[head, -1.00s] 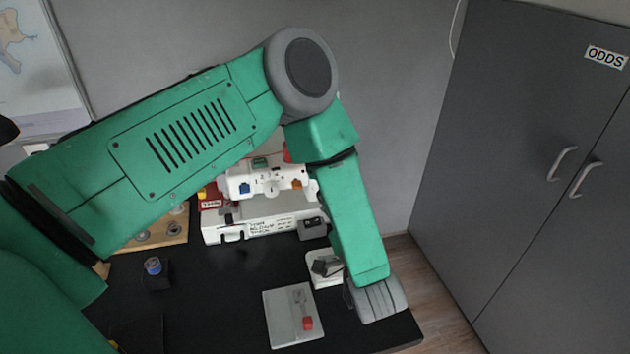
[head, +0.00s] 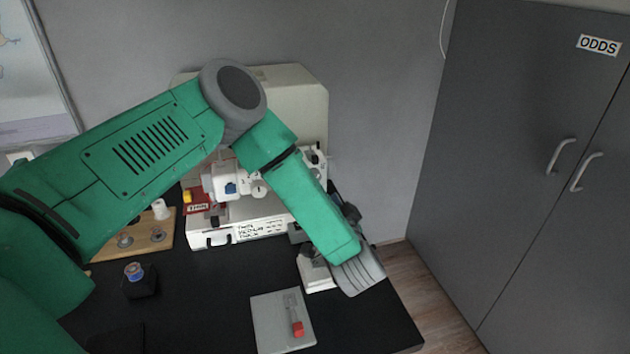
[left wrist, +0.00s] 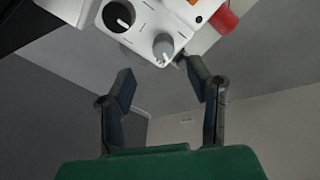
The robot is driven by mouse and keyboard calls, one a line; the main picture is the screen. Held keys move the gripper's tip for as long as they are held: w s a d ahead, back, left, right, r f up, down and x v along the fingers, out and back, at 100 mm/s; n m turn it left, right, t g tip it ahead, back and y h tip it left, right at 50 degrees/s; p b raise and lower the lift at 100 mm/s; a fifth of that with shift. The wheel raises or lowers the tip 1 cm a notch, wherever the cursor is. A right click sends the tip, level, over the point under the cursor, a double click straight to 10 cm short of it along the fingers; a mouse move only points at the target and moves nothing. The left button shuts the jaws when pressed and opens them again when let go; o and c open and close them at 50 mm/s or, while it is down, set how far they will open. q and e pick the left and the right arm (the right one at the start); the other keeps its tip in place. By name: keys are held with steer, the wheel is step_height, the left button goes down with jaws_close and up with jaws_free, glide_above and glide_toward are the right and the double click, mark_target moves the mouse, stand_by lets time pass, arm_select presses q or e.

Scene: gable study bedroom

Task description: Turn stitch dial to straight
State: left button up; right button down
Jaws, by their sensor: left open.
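The white sewing machine (head: 290,95) stands at the back of the black table, partly hidden behind my left arm. In the left wrist view its body carries a black-and-white dial (left wrist: 118,16) and a grey knob (left wrist: 163,46); I cannot tell which is the stitch dial or read its setting. A round white knob (head: 258,188) shows on its front in the head view. My left gripper (left wrist: 160,76) is open and empty, its fingertips apart and short of the grey knob. In the head view it is at the machine's right end, mostly hidden by my wrist. My right gripper is not in view.
A grey plate with a red-tipped lever (head: 283,322), a small dark block with a blue-topped piece (head: 137,283) and a wooden spool board (head: 160,236) lie on the table (head: 210,310). A grey cabinet (head: 500,150) stands right.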

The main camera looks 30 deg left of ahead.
arm_select(q)
steer(key=x, duration=0.5)
steer(key=s+x, duration=0.1)
steer(key=x, duration=0.1)
steer(key=shift+w+a, duration=0.2)
steer(key=shift+a, duration=0.4)
steer(key=shift+d, duration=0.4)
steer(key=shift+w+d, duration=0.15)
steer(key=shift+d, duration=0.15)
steer(key=c, duration=0.4)
steer(key=shift+d+r, duration=0.15)
jaws_close()
